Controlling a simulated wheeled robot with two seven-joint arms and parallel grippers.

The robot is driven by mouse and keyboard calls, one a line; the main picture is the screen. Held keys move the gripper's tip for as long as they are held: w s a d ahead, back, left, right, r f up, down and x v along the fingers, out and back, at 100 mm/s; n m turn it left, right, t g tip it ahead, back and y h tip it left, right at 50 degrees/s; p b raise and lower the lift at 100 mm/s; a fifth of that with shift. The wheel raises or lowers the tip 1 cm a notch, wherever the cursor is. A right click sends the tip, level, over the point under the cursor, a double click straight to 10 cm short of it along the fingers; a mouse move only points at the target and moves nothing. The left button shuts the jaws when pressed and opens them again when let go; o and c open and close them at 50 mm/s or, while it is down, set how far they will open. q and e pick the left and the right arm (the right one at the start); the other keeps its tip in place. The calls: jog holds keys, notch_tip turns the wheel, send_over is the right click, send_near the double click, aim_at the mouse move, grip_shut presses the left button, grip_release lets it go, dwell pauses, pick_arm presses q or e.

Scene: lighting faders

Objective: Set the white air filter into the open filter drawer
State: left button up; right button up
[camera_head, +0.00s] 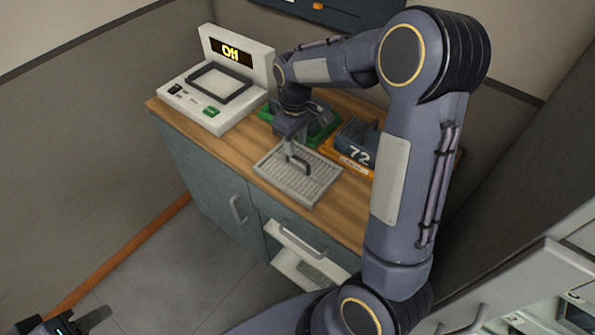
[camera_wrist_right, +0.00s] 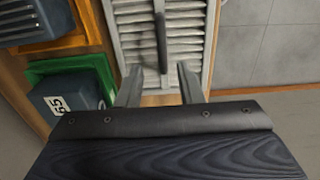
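The white air filter (camera_head: 283,178), a flat slatted panel with a dark handle (camera_head: 301,165), lies on the wooden counter. In the right wrist view its slatted face (camera_wrist_right: 130,42) and handle (camera_wrist_right: 161,35) show ahead of the fingers. My right gripper (camera_head: 293,150) is just above the filter by the handle. Its two fingers (camera_wrist_right: 159,82) stand apart with nothing held, in line with either side of the handle. The open filter drawer (camera_head: 290,268) is below the counter's front edge, with a pale interior and a grey handle. My left gripper (camera_head: 85,322) is partly in view at bottom left; its opening is unclear.
A white device with an amber display (camera_head: 231,52) stands at the counter's left end. A green tray (camera_head: 317,133) and an orange tray with a dark block marked 72 (camera_head: 359,154) sit behind the filter. My right arm covers the counter's right side. Bare counter lies left of the filter.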

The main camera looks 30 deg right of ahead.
aim_at(298, 158)
jog(key=f, duration=0.2)
jog(key=s+f, duration=0.1)
jog(key=f, duration=0.2)
jog(key=shift+f+p, duration=0.3)
jog(key=shift+p, duration=0.05)
jog(key=shift+f, duration=0.35)
jog(key=shift+c, duration=0.3)
grip_shut()
